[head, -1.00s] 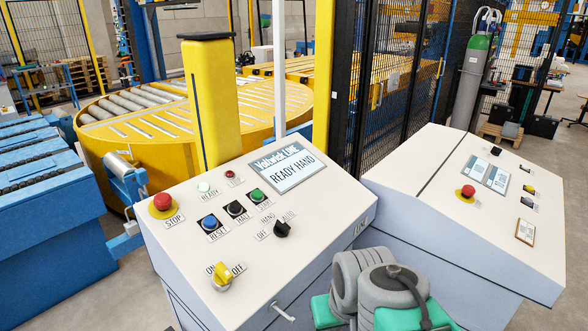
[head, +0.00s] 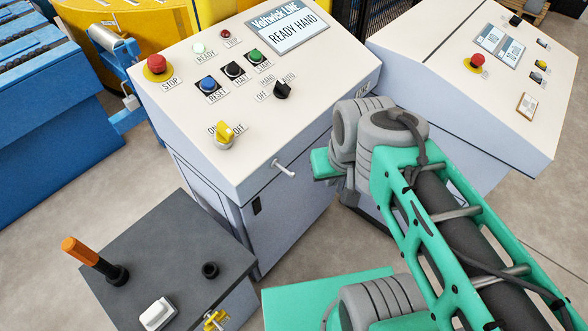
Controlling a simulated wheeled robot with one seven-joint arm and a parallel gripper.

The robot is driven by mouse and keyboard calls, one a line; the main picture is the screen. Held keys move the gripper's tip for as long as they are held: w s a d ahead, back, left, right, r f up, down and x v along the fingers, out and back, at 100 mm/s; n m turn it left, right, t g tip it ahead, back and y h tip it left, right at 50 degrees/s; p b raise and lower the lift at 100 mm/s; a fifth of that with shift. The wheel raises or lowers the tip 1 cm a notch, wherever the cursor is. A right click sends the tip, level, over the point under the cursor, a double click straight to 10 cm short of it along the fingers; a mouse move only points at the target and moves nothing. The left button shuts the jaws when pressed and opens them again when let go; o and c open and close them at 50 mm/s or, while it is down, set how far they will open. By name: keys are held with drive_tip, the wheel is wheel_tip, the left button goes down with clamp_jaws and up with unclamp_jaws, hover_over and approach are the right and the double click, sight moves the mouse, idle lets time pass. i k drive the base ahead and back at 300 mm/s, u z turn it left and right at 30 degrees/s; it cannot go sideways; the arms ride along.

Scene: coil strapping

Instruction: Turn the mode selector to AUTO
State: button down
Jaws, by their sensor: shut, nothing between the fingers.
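The mode selector (head: 282,90) is a black rotary knob on the sloped cream panel (head: 200,145) of the near console. OFF, HAND and AUTO labels stand around its left and upper sides. Its pointer is too small to read surely. The display (head: 288,33) above it reads READY HAND. My green and grey arm fills the right foreground, with its grey joints just right of the console. My gripper is not visible in the head view. Nothing covers the selector.
A red STOP button (head: 157,65), blue, black and green buttons and a yellow ON/OFF switch (head: 226,133) share the panel. A metal handle (head: 283,169) sticks out from the console front. A second console (head: 480,85) stands at right. Grey floor shows at left.

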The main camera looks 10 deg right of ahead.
sight(281, 89)
drive_tip(key=u, duration=3.1)
drive_tip(key=k, duration=0.85)
drive_tip(key=z, duration=1.25)
drive_tip(key=i, duration=0.5)
